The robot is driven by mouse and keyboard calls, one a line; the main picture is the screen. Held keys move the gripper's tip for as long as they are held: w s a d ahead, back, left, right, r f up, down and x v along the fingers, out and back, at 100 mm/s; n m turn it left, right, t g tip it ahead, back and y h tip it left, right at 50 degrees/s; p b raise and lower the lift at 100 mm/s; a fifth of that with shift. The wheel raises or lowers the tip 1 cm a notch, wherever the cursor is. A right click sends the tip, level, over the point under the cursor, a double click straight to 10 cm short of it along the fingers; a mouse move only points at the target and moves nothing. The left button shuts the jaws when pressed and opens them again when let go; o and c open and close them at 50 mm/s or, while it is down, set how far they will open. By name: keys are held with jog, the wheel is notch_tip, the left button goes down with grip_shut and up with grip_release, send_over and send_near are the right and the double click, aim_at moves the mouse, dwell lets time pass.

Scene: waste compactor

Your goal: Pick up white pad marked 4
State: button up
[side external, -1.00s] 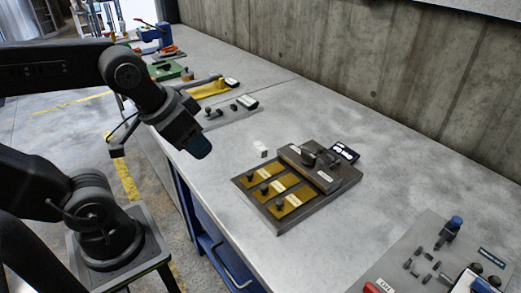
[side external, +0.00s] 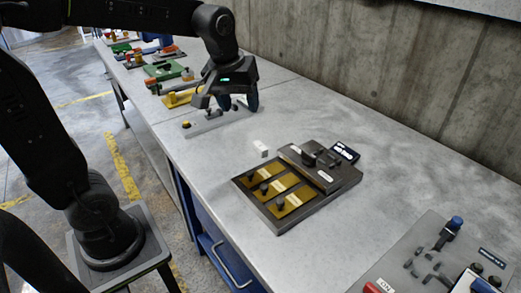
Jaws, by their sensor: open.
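A small white block (side external: 261,148), likely the white pad, sits on the grey bench just behind the left back corner of the compactor panel. Any mark on it is too small to read. The dark compactor panel (side external: 258,207) holds three yellow plates (side external: 290,201) with black knobs and white labels. A raised dark block (side external: 321,168) with a black handle stands at its right back. My gripper (side external: 228,104) is open and empty, pointing down over a farther grey panel. It is behind and left of the white block, apart from it.
A black label plate (side external: 345,152) stands behind the compactor. A grey panel (side external: 427,262) with knobs and levers lies at the front right. Yellow and green panels (side external: 164,71) line the far bench. A concrete wall (side external: 380,75) runs behind. Bare bench lies right of my gripper.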

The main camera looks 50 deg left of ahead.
jog(key=w+a+f+n+g, duration=0.2)
jog(key=w+a+f+n, duration=0.35)
jog(key=w, duration=0.35)
jog(key=n+g, duration=0.1)
jog(key=n, duration=0.3)
send_over(261, 146)
notch_tip(261, 146, down, 5)
jog(key=f, duration=0.7)
jog(key=shift+s+f, duration=0.2)
jog(key=shift+w+a+f, duration=0.1)
jog(key=shift+f, duration=1.5)
jog(key=shift+w+a+f, duration=0.1)
jog(key=shift+f, duration=1.45)
jog(key=c, duration=1)
